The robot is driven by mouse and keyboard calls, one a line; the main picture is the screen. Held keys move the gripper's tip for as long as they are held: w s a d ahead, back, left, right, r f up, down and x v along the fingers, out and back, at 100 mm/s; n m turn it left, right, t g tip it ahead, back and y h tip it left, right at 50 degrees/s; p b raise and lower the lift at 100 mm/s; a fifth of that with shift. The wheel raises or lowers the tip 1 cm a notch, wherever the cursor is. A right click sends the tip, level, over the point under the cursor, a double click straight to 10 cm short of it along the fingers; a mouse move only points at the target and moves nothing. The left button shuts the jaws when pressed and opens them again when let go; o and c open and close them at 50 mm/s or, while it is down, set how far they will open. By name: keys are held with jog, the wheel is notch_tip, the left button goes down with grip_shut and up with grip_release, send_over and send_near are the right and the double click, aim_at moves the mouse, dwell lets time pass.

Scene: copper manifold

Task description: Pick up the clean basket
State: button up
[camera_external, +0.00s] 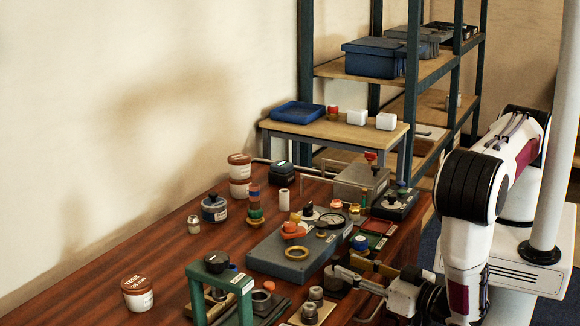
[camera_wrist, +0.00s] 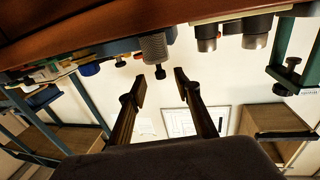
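My gripper (camera_wrist: 160,86) is open and empty in the wrist view, with its two dark fingers apart. A grey ribbed cylinder (camera_wrist: 156,46) with a dark knob shows just beyond the fingertips, apart from them; it may be the clean basket, but I cannot tell. In the external view, my gripper (camera_external: 352,271) is low at the table's right edge, beside the grey fixture plate (camera_external: 268,259). A small dark block (camera_external: 337,284) is close to the fingers, partly hidden by them. No basket is plainly identifiable in the external view.
A green press frame (camera_external: 240,284) stands at the front. The plate holds an orange part (camera_external: 293,230) and a brass ring (camera_external: 297,252). A grey box (camera_external: 360,184) and a dark scale-like unit (camera_external: 394,204) stand behind.

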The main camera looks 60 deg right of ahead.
aim_at(335, 263)
jog(key=shift+w+d, duration=0.25)
jog(key=shift+w, duration=1.05)
jog(key=shift+w+d, duration=0.25)
jog(key=shift+w, duration=1)
grip_shut()
